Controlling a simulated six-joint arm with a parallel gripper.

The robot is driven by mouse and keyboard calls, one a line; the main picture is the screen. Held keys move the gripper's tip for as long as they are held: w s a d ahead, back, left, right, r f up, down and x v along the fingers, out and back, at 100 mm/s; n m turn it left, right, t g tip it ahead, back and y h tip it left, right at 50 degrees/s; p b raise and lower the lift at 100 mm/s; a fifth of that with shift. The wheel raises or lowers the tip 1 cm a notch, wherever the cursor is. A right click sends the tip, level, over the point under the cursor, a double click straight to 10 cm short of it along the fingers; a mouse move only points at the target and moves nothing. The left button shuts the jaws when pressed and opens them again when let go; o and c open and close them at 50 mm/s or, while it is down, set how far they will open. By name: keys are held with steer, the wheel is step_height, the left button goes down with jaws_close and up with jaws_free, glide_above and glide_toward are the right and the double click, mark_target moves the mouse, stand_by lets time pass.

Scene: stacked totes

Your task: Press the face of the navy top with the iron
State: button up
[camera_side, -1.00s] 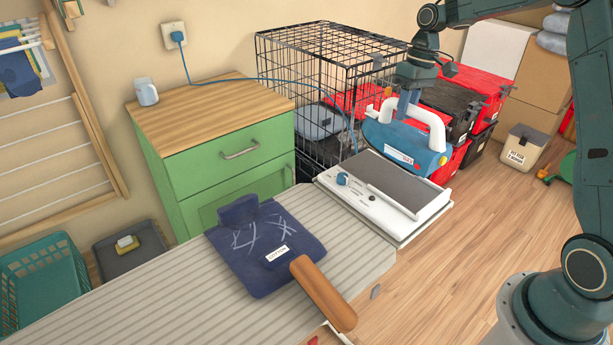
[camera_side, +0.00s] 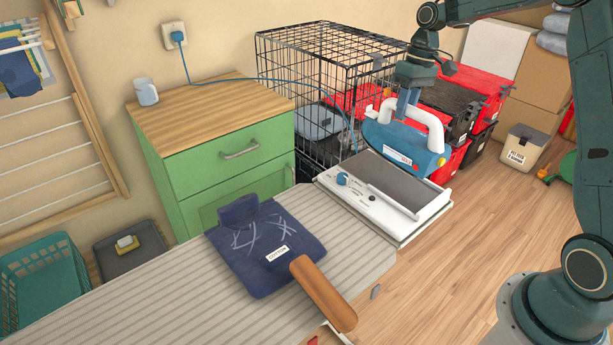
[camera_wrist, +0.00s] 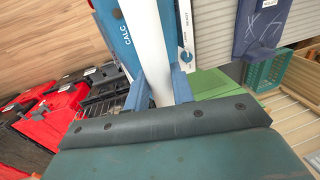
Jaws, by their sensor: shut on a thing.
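The iron (camera_side: 402,150) is blue with a white handle and hangs just above the iron rest plate at the end of the board. My gripper (camera_side: 407,106) is shut on the iron's handle; in the wrist view my gripper's fingers (camera_wrist: 158,92) straddle the white handle (camera_wrist: 146,45). The navy top (camera_side: 262,250) lies on the striped ironing board (camera_side: 130,290), with pale crease lines and a white "COTTON" label. It also shows in the wrist view (camera_wrist: 262,25) at the top right. The iron's soleplate is hidden from the side camera.
A white station (camera_side: 350,195) with a blue knob and dark plate sits at the board's end. A blue cord (camera_side: 260,78) runs from the wall socket past a wire crate (camera_side: 310,70). A green cabinet (camera_side: 235,165) stands behind.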

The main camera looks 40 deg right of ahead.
steer(key=w+a+m+t+h, duration=0.1)
steer(key=a+m, duration=0.8)
steer(key=a, duration=1.2)
steer(key=w+a+f+m+t+h, duration=0.1)
steer(key=w+a+m, duration=0.3)
steer(key=a, duration=1.7)
steer(key=m, duration=0.5)
steer(key=shift+a+f, duration=0.2)
steer(key=shift+f, duration=0.1)
